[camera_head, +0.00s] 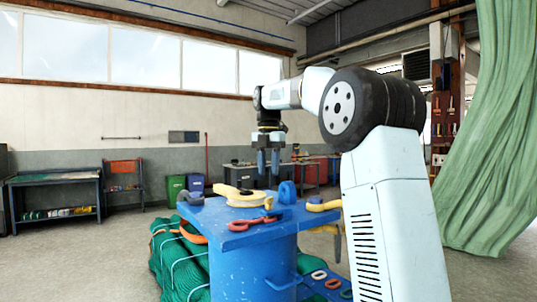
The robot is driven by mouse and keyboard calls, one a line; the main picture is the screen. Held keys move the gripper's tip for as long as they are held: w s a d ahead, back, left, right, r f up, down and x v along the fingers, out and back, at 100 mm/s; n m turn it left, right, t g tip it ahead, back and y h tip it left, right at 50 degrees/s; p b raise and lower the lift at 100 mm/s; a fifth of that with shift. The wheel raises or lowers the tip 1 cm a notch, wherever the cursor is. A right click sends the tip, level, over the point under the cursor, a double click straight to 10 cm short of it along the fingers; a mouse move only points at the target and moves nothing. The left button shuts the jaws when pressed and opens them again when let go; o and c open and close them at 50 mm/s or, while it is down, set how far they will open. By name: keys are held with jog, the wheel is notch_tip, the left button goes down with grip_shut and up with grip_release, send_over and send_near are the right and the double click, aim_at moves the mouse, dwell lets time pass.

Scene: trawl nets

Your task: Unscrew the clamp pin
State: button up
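My gripper (268,171) points straight down above the blue stand (226,241). Its two blue fingers are apart, with a gap between them and nothing held. On the stand's top lie a yellow round fitting (247,199) and a red shackle-like piece (255,222) near the front edge. A blue upright lug (287,192) stands at the back right. I cannot tell which small part is the clamp pin. The fingertips appear above the back of the stand's top, apart from these pieces; their exact height is unclear.
A grey hook-like piece (190,198) sits at the stand's left corner, a yellow piece (322,206) at its right. Green netting (180,266) heaps at left. A lower blue surface (313,288) with coloured links is at right. Open floor lies left.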

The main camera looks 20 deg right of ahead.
notch_tip(320, 180, up, 4)
jog(key=shift+r, duration=0.25)
jog(key=s+a+f+m+t, duration=0.1)
jog(key=s+f+m, duration=0.2)
jog(key=s+m, duration=0.5)
jog(key=s+a+f+m+t, duration=0.2)
jog(key=s+m, duration=0.3)
jog(key=s, duration=0.5)
jog(key=s+d+f+m+t, duration=0.2)
jog(key=s+f+m, duration=1.2)
jog(key=s+f, duration=0.2)
jog(key=shift+s+d+f+m+t, duration=0.3)
jog(key=shift+s+f+m, duration=0.1)
jog(key=shift+s, duration=0.8)
